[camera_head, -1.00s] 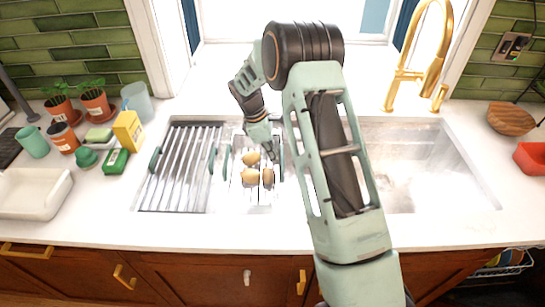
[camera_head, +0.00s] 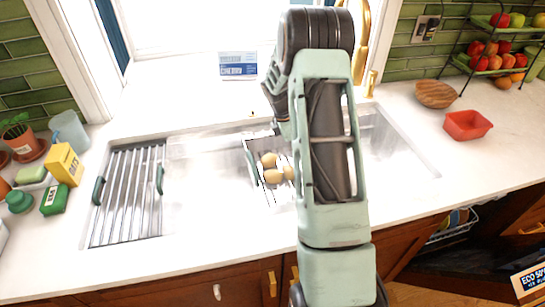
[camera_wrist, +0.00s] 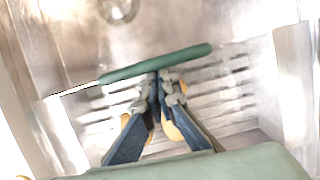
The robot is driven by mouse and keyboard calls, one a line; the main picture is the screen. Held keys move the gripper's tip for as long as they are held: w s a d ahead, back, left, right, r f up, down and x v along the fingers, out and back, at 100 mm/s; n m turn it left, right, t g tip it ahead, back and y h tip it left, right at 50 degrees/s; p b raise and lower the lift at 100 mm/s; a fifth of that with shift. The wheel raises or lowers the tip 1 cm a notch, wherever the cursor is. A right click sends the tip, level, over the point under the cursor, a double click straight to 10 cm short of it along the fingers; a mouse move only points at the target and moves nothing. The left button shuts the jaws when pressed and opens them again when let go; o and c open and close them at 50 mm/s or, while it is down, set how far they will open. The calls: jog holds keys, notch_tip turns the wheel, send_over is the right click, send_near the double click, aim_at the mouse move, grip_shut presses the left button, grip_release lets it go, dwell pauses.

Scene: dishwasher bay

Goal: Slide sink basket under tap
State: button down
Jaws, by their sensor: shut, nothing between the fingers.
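The sink basket, with a green handle (camera_head: 252,168) on its left side, sits over the sink and holds a few brown, potato-like items (camera_head: 272,176). My arm hides its right part. In the wrist view, a green handle bar (camera_wrist: 185,58) crosses above a slatted basket floor (camera_wrist: 228,88). My gripper (camera_wrist: 160,80) is shut and empty, its tips at or very near this bar; contact is unclear. The brown items show partly behind the fingers. The head view hides my gripper behind the arm. The gold tap (camera_head: 361,45) stands behind the sink at right, partly covered by my arm.
A slatted rack (camera_head: 128,195) spans the sink's left end, with bare sink between it and the basket. A yellow box (camera_head: 66,164) and green box (camera_head: 54,200) stand on the left counter. A wooden bowl (camera_head: 436,94) and red container (camera_head: 468,124) are on the right.

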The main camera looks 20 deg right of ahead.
jog(key=s+d, duration=0.2)
jog(key=d, duration=1)
jog(key=s+d, duration=0.3)
jog(key=d, duration=1)
jog(key=shift+d+p, duration=0.2)
jog(key=shift+p, duration=0.25)
jog(key=w+a+r+b, duration=0.1)
jog(key=a+r, duration=0.6)
jog(key=r, duration=0.2)
jog(key=shift+w+r+b, duration=0.2)
jog(key=shift+r+b, duration=0.1)
jog(key=shift+b, duration=0.05)
jog(key=shift+r, duration=0.1)
